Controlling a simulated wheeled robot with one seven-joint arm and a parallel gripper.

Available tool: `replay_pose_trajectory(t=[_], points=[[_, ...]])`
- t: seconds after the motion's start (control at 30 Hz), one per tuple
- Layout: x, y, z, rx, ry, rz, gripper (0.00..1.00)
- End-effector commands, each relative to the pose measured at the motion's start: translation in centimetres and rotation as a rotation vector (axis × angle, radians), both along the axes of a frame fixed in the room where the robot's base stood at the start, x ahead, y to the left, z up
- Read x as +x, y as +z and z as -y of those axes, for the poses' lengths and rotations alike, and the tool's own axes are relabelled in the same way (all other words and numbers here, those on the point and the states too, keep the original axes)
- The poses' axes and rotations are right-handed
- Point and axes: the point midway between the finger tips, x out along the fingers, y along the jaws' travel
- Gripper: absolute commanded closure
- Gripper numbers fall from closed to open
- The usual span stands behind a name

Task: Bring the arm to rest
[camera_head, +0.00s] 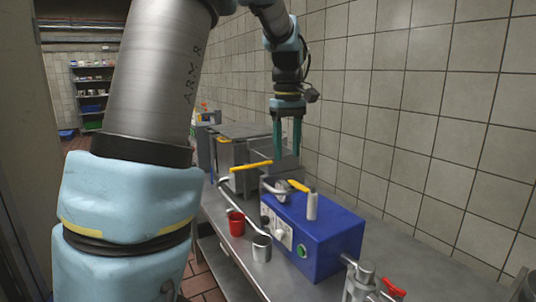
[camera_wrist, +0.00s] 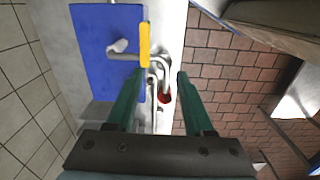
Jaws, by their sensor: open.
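My gripper (camera_head: 287,132) hangs pointing down in the head view, above the counter behind the blue machine. Its two green fingers are apart with nothing between them. In the wrist view the open fingers (camera_wrist: 158,85) frame part of the blue machine's front, its yellow-handled lever and a bit of red. My arm runs from the left foreground up past the top edge and back down to the gripper.
The blue machine (camera_head: 324,238) stands on the metal counter (camera_head: 405,250). A red cup (camera_head: 236,224) and a metal cup (camera_head: 262,249) stand at its front. Grey metal equipment (camera_head: 232,152) stands behind. A tiled wall (camera_head: 420,100) bounds the right; brick floor (camera_wrist: 228,70) lies beside the counter.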

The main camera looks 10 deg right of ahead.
Motion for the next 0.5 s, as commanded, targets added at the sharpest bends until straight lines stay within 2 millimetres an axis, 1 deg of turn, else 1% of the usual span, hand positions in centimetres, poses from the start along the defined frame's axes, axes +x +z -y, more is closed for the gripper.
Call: replay_pose_trajectory(t=[0.03,0.07,0.1,0.17,0.2,0.27,0.3,0.4,0.5], points=[[-0.5,-1.7,-2.4,-0.002,-0.024,0.002,0.47],[-0.9,-2.7,-3.7,-0.004,-0.051,0.007,0.47],[-1.5,-4.2,-5.5,-0.007,-0.088,0.016,0.47],[-2.8,-6.4,-8.1,-0.009,-0.149,0.035,0.47],[-3.8,-7.8,-9.7,-0.008,-0.19,0.046,0.47],[-5.6,-9.7,-12.0,-0.005,-0.25,0.063,0.47],[-6.8,-10.8,-13.2,-0.001,-0.289,0.075,0.47],[-9.7,-13.1,-15.7,0.011,-0.377,0.099,0.47],[-11.9,-14.6,-17.3,0.023,-0.439,0.115,0.47]])
